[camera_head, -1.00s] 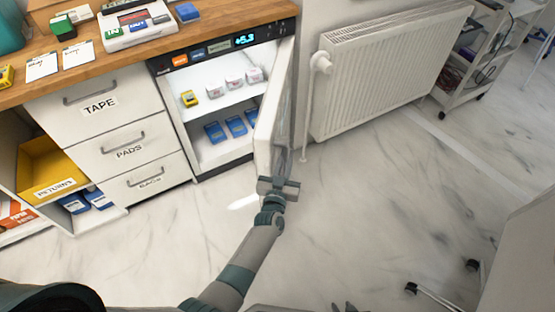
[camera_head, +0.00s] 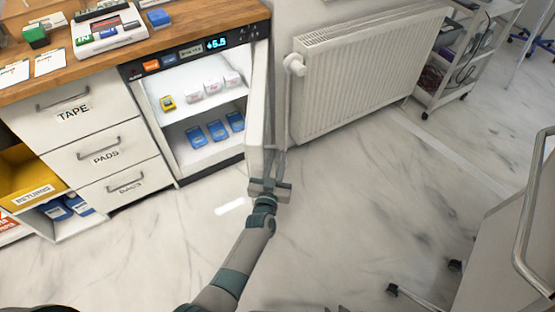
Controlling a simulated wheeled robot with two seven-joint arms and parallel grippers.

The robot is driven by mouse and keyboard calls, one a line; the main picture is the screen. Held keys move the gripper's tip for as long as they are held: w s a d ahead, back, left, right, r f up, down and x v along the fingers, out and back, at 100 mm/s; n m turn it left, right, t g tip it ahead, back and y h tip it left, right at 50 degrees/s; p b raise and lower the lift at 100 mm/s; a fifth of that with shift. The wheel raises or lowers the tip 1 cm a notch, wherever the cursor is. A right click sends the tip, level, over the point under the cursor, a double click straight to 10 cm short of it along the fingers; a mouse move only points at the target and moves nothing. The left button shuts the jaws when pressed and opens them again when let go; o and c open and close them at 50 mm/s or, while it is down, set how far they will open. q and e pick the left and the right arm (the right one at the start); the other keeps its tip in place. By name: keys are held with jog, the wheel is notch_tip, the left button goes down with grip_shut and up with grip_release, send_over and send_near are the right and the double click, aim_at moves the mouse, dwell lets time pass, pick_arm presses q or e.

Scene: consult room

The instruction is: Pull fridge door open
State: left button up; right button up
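The fridge (camera_head: 195,110) under the wooden counter stands open, with its lit shelves showing. Its white door (camera_head: 257,110) is swung far out toward me, seen almost edge-on, with its hinge side at the right of the opening. My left gripper (camera_head: 270,168) is at the free edge of the door, on its outer side. Its fingers appear closed around the door handle, which is mostly hidden by them and by the door's edge. Only dark tips of my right gripper (camera_head: 342,308) show at the bottom edge, so its opening cannot be judged.
Drawers (camera_head: 90,145) stand left of the fridge, with a yellow returns bin (camera_head: 25,170) beside them. A white radiator (camera_head: 365,75) is on the wall right of the door. A trolley (camera_head: 450,65) stands at the back right.

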pick_arm(q)
jog(key=shift+s, duration=0.1)
pick_arm(e)
jog(key=shift+w+d, duration=0.25)
jog(key=shift+d, duration=0.1)
pick_arm(q)
jog(key=shift+s+a, duration=0.15)
jog(key=shift+s, duration=0.65)
jog(key=s+a, duration=0.2)
jog(key=s, duration=1.3)
jog(key=shift+s, duration=0.25)
pick_arm(e)
jog(key=shift+s+d+f, duration=0.1)
jog(key=shift+s+d, duration=0.05)
jog(key=shift+s, duration=0.2)
